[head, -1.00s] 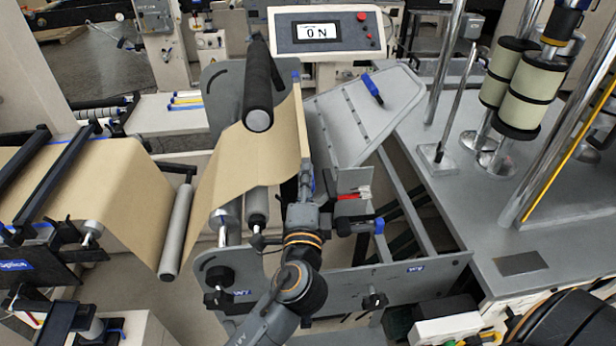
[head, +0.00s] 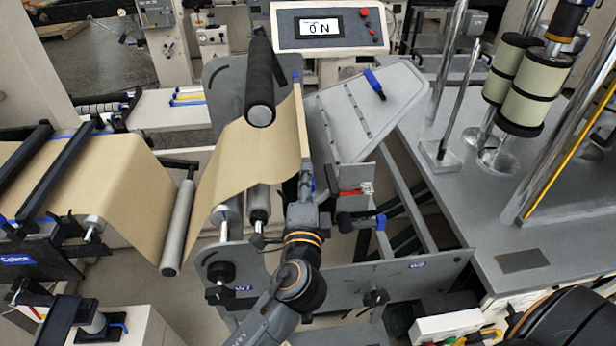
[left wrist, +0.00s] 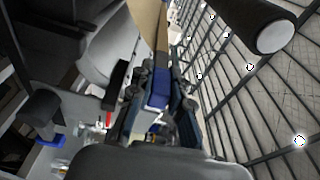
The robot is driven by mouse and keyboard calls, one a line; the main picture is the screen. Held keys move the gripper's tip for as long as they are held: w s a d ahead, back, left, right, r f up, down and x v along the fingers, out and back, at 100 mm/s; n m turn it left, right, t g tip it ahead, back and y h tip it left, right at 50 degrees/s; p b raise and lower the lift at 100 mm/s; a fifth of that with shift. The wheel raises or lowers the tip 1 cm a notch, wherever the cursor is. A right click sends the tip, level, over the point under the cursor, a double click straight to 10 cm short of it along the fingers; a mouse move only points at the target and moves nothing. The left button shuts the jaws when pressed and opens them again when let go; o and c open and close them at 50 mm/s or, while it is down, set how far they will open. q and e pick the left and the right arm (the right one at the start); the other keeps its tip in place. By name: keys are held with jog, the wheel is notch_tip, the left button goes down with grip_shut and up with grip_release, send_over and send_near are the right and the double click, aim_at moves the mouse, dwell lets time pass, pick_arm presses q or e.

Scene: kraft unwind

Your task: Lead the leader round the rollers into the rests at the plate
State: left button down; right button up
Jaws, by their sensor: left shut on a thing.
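My left gripper (head: 306,188) is shut on the near end of this bar, by a blue piece that also shows in the left wrist view (left wrist: 157,95). The grey slanted plate (head: 350,125) is right of the bar, apart from it. I cannot clearly make out the rests. My right gripper is out of view.
A kraft web (head: 100,190) passes a grey roller (head: 178,228) at left. A red-and-black fitting (head: 350,192) and a blue-ended black knob (head: 378,222) stand close right of my gripper. Posts and spools (head: 530,100) stand at right.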

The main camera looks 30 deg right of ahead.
pick_arm(q)
jog(key=shift+y, duration=0.4)
jog(key=shift+w+a+f, duration=0.5)
jog(key=shift+a+f, duration=0.2)
jog(key=shift+w+a+f, duration=0.45)
jog(key=shift+a+f, duration=0.2)
jog(key=shift+b, duration=0.3)
jog(key=shift+w+a+f+b, duration=0.1)
jog(key=shift+a+f+b, duration=0.05)
jog(key=shift+f+b, duration=0.55)
jog(key=shift+w+a+f+b, duration=0.1)
jog(key=shift+f+b, duration=0.4)
jog(key=shift+f, duration=0.25)
